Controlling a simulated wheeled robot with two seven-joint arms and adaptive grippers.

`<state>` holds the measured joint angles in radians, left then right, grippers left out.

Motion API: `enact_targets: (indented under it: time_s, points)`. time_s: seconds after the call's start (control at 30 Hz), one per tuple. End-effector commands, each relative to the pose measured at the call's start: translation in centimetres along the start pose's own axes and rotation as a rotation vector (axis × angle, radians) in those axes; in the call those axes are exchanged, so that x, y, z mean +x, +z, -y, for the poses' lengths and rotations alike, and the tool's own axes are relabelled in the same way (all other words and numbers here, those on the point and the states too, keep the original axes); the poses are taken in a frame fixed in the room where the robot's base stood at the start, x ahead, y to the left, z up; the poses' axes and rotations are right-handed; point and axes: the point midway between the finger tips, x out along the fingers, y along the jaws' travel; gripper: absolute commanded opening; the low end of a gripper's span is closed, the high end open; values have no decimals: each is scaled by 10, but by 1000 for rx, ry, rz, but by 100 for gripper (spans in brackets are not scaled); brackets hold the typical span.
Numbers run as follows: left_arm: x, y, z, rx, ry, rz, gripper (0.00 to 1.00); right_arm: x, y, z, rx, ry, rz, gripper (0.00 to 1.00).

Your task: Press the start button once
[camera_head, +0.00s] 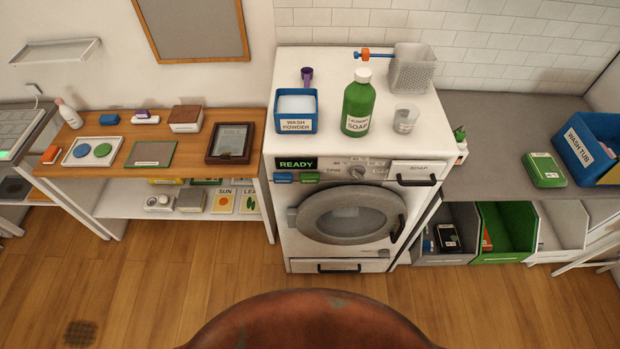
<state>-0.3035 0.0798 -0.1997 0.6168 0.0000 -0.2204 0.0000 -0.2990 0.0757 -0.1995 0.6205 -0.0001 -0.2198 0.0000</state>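A white washing machine (278,225) stands in the middle of the view. Its dark display (297,163) reads READY in green. Below the display, side by side on the front panel, are a blue button (283,178) and a green button (309,177). Any lettering on them is too small to read, so I cannot tell which is the start button. A round dial (356,172) sits to their right, and the soap drawer (414,171) is further right. The round door (350,214) looks shut. Neither of my grippers is in view.
On the machine stand a blue wash powder box (297,124), a green soap bottle (357,108), a clear cup (405,119) and a grey basket (411,68). A wooden table (190,147) is left; a grey counter (482,177) with a blue tub (590,150) is right.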

Motion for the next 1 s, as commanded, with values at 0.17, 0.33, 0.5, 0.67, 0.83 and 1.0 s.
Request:
enact_targets:
  time_s: [0.17,0.33,0.5,0.67,0.83,1.0]
  points:
    - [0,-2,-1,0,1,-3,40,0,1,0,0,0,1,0]
    - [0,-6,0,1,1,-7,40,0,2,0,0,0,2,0]
    - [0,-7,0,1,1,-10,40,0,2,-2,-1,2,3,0]
    - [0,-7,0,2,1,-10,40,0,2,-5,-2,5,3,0]
    - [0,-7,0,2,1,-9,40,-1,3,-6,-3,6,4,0]
    - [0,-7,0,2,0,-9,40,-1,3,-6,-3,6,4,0]
